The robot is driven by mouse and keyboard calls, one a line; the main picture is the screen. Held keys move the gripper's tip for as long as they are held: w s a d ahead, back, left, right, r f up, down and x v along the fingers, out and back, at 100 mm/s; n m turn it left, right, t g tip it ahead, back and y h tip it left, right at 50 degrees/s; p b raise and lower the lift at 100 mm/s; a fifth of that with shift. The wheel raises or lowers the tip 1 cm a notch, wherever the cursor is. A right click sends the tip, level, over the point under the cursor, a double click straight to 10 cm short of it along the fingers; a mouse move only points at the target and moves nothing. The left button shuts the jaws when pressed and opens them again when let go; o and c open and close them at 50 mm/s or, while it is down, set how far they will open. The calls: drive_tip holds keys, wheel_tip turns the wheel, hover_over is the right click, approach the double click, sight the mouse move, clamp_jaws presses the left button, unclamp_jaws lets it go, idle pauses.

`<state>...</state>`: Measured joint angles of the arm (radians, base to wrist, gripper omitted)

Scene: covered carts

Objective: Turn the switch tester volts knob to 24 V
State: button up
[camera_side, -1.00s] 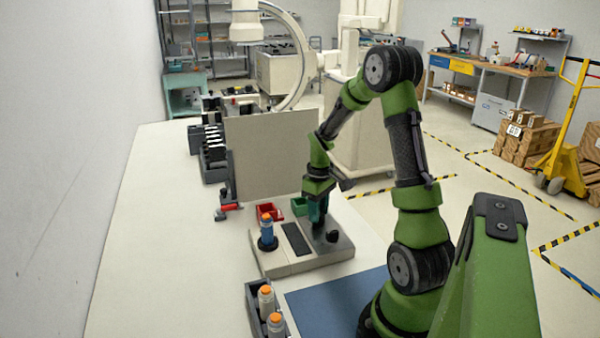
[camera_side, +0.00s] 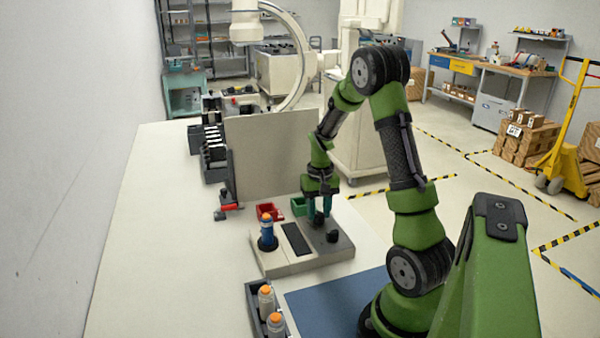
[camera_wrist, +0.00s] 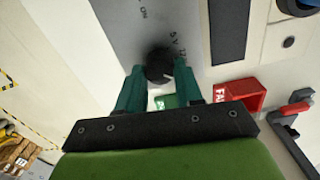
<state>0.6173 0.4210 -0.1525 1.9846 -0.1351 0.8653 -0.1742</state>
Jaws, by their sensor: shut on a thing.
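The switch tester (camera_side: 290,264) is a light grey box on the bench with a dark panel (camera_side: 296,240) on top. Its volts knob (camera_wrist: 159,65) is round and black, with small voltage marks beside it in the wrist view. I read "5 V" and part of "12"; the knob's pointer is too unclear to tell its setting. My gripper (camera_wrist: 160,77) points down over the tester and is shut on this knob, one teal finger on each side. Another black knob (camera_side: 332,236) stands nearer the front right.
A red bin (camera_side: 268,210) and a green bin (camera_side: 299,206) sit behind. A tall beige panel (camera_side: 275,155) stands behind them. A dark rack (camera_side: 262,306) with orange-topped parts is in front.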

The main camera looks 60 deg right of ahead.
sight(319, 213)
drive_tip(key=shift+m, duration=0.6)
drive_tip(key=o, duration=1)
drive_tip(key=shift+o, duration=0.2)
wheel_tip(319, 213, up, 17)
drive_tip(key=s+a+r+n+t+y, duration=0.1)
drive_tip(key=s+a+n+t, duration=0.1)
drive_tip(key=a, duration=1.2)
drive_tip(key=s+a+r+n+t+y, duration=0.1)
drive_tip(key=a+n+t, duration=0.4)
drive_tip(key=a, duration=1)
drive_tip(key=shift+s+r, duration=0.35)
drive_tip(key=shift+s, duration=0.3)
